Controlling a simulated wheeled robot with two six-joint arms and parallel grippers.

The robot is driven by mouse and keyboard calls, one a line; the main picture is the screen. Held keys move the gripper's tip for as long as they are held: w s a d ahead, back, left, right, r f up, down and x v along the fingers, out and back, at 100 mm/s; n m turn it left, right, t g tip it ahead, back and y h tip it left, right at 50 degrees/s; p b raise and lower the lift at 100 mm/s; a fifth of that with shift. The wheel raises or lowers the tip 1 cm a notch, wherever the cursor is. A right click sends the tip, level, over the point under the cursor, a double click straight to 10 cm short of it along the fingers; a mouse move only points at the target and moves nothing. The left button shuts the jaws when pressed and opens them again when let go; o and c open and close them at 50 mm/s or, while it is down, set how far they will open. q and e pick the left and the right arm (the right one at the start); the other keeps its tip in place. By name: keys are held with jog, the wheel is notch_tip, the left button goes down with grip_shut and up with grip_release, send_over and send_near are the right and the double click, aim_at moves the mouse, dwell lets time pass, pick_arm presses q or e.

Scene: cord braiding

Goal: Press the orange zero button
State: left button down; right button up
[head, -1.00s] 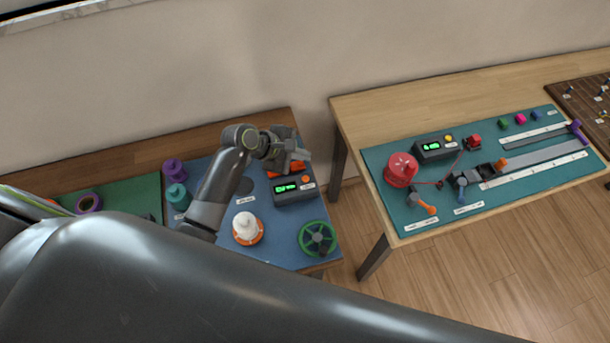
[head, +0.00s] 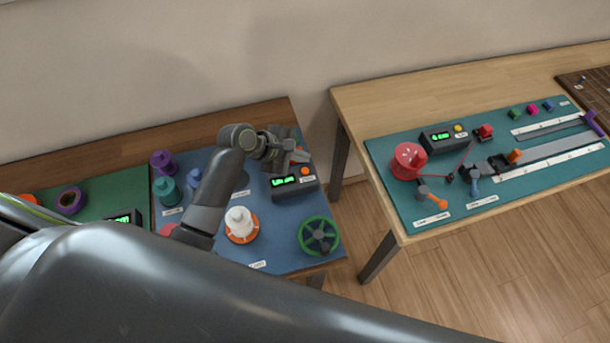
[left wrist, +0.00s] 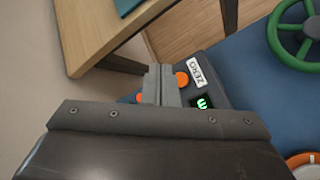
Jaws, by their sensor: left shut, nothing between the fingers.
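The orange zero button (head: 305,171) sits on top of a dark box (head: 294,193) with a lit green readout, on the blue mat. In the left wrist view the orange button (left wrist: 181,79) lies just right of the fingertips, beside a white label reading ZERO (left wrist: 196,72). My left gripper (head: 301,157) is shut and empty, close above the far side of the box. Its closed fingers (left wrist: 160,70) show in the left wrist view and hide part of the box. I see no contact between fingers and button. My right gripper is not in view.
A green spoked wheel (head: 319,236) and a white spool on an orange base (head: 240,223) stand nearer on the blue mat. Purple (head: 162,162) and teal (head: 167,190) spools stand at its left. A second table (head: 350,103) with a teal mat stands right, across a floor gap.

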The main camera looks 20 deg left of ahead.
aim_at(305, 171)
pick_arm(q)
notch_tip(305, 171, down, 3)
jog(key=shift+r, duration=0.1)
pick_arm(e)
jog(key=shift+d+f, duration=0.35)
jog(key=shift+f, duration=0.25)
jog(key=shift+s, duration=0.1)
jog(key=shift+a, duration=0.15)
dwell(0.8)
pick_arm(q)
jog(key=shift+f, duration=0.2)
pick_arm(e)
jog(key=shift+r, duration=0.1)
pick_arm(q)
jog(key=shift+f, duration=0.25)
